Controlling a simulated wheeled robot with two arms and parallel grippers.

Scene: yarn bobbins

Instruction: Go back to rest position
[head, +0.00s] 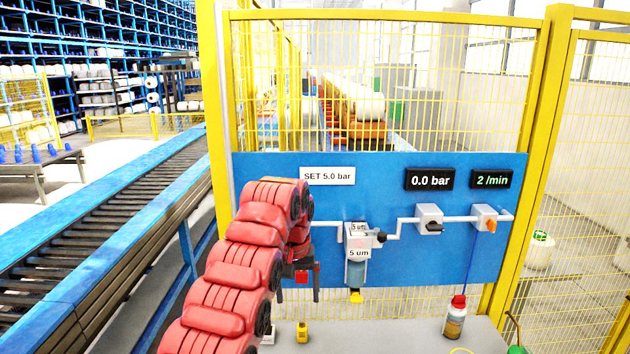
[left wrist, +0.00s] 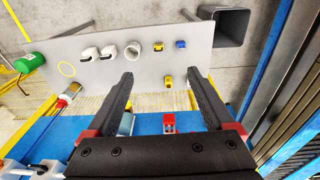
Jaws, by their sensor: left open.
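My left arm comes in from the lower left and bends down in front of the blue panel (head: 240,170). My left gripper (head: 298,296) points down, open and empty, left of the filter unit (head: 356,262). In the left wrist view my left gripper (left wrist: 160,76) has its fingers wide apart with nothing between them, above the grey bench (left wrist: 150,25). The filter has a clear bluish bowl with a yellow piece at its bottom. My right gripper is in neither view.
On the bench are white fittings (left wrist: 108,52), a white ring (left wrist: 132,49), small yellow (left wrist: 158,46) and blue (left wrist: 181,44) parts, and a red-capped bottle (head: 455,318). A dark bin (left wrist: 231,27) stands beyond it. A roller conveyor (head: 90,225) runs at left; a yellow fence (head: 541,130) stands behind.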

